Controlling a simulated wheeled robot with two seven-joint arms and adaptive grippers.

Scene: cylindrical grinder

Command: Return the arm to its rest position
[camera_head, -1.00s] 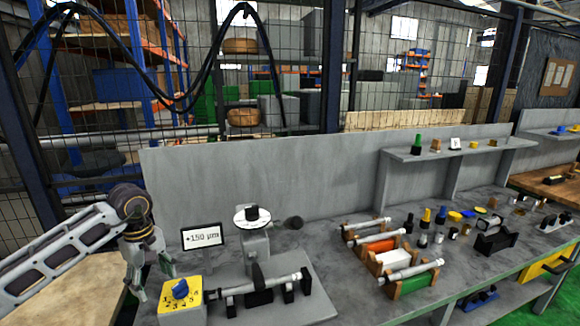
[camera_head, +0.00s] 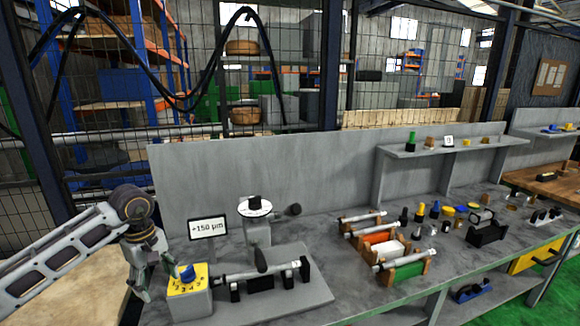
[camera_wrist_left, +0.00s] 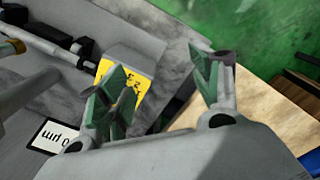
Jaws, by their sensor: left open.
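My left arm (camera_head: 60,250) comes in from the left in the head view, low beside the bench's left end. My left gripper (camera_head: 157,279) is open and points down, just left of the grey box with the yellow dial plate (camera_head: 187,289) and blue knob (camera_head: 187,272). In the left wrist view the two green-tipped fingers (camera_wrist_left: 158,78) stand apart with nothing seen between them. The yellow plate (camera_wrist_left: 140,88) shows partly behind one finger. Whether the gripper touches the box is not clear. My right gripper is out of view.
A "+150 µm" display (camera_head: 208,228) and the grinder with a shaft (camera_head: 247,271) stand right of the dial box. Wooden cradles with shafts (camera_head: 400,260) and small parts fill the bench farther right. A grey back panel (camera_head: 270,175) rises behind. A pale wooden surface (camera_head: 85,292) lies below my arm.

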